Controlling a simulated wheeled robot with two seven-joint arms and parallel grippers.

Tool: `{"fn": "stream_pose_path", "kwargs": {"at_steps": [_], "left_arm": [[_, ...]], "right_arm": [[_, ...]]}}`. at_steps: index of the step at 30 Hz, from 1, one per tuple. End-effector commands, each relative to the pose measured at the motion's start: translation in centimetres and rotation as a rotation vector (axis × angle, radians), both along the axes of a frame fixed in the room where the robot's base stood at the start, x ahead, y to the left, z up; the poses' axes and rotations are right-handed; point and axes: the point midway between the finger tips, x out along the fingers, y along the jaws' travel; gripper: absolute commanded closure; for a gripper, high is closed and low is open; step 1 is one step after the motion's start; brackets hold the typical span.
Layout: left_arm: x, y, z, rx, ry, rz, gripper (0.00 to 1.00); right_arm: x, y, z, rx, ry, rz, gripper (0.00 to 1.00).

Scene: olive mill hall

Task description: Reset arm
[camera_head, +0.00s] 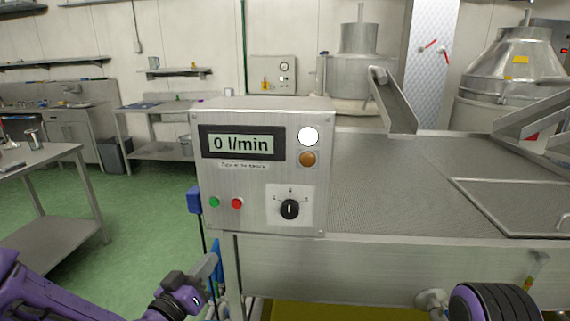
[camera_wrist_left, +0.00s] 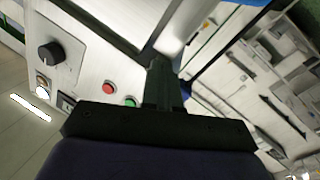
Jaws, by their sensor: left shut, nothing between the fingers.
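My left gripper (camera_head: 211,268) is low in the head view, below and left of the metal control box (camera_head: 225,180). Its fingers are together and nothing is between them. In the left wrist view the shut fingers (camera_wrist_left: 163,78) point toward the box, whose dark knob (camera_wrist_left: 50,53), red button (camera_wrist_left: 110,88) and green button (camera_wrist_left: 129,102) show. I cannot tell that the fingers touch the box. In the head view the box has a display reading 0 l/min (camera_head: 241,144) and a lit white lamp (camera_head: 308,136). My right gripper is not in view.
A steel basin with a perforated top (camera_head: 400,185) extends right of the box. A blue part (camera_head: 194,200) hangs at the box's left side. A steel table (camera_head: 45,160) stands at the left. Green floor (camera_head: 150,205) lies free between table and box.

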Motion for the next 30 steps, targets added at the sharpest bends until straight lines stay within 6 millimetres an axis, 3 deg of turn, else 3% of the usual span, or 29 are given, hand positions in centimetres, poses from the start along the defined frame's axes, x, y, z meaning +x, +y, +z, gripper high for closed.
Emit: {"fn": "stream_pose_path", "kwargs": {"at_steps": [1, 4, 6, 8, 9, 12, 15, 19, 22, 30], "left_arm": [[-0.6, 0.9, -4.6, -0.024, 0.153, 0.060, 1.00], [-3.5, 3.2, -13.1, -0.070, 0.439, 0.209, 1.00], [-6.7, 4.8, -18.5, -0.078, 0.618, 0.316, 1.00], [-10.1, 6.1, -22.7, -0.068, 0.758, 0.409, 1.00], [-12.7, 6.9, -25.2, -0.051, 0.847, 0.467, 1.00], [-19.6, 8.7, -30.1, 0.029, 1.039, 0.585, 1.00], [-25.6, 9.7, -33.1, 0.137, 1.175, 0.624, 1.00], [-30.0, 9.7, -35.1, 0.215, 1.273, 0.593, 1.00], [-31.1, 9.7, -35.5, 0.223, 1.297, 0.591, 1.00], [-31.0, 9.7, -35.5, 0.222, 1.294, 0.590, 1.00]], "right_arm": [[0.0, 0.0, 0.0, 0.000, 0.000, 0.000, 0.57], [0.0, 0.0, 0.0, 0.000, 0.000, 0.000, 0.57], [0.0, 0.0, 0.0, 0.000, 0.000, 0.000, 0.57], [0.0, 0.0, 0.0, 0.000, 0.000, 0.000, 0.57], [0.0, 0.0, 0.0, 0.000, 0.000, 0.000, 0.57], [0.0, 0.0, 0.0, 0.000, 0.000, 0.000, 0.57], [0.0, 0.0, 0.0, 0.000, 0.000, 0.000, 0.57], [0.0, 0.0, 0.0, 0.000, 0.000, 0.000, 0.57], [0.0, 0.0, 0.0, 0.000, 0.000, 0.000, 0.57], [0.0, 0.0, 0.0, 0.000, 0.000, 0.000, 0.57]]}}
